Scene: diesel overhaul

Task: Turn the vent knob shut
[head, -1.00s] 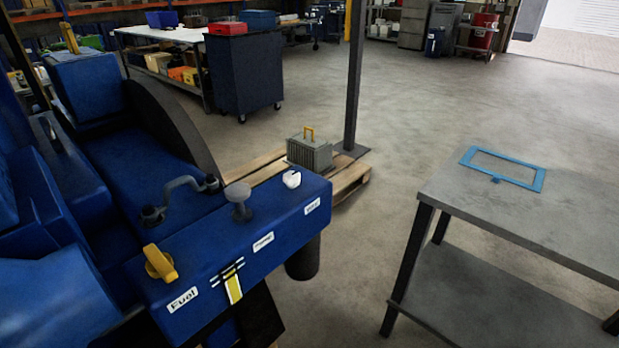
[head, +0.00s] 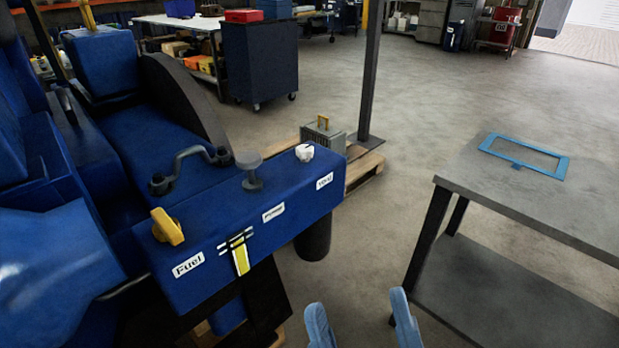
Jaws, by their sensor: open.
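The white vent knob (head: 304,152) sits on top of the blue engine block (head: 230,225) at its right end, above a label (head: 325,180) that I read only in part, apparently "Vent". My gripper (head: 362,325) shows at the bottom edge, with two blue fingers apart and nothing between them. It is below and to the right of the knob, well away from it, over the floor. The rest of the gripper is out of the picture.
On the same block are a yellow knob (head: 167,227) by the "Fuel" label, a grey round plunger (head: 249,168) and a dark crank-like handle (head: 188,168). A grey table (head: 530,205) with a blue frame (head: 524,156) stands right. Floor between is clear.

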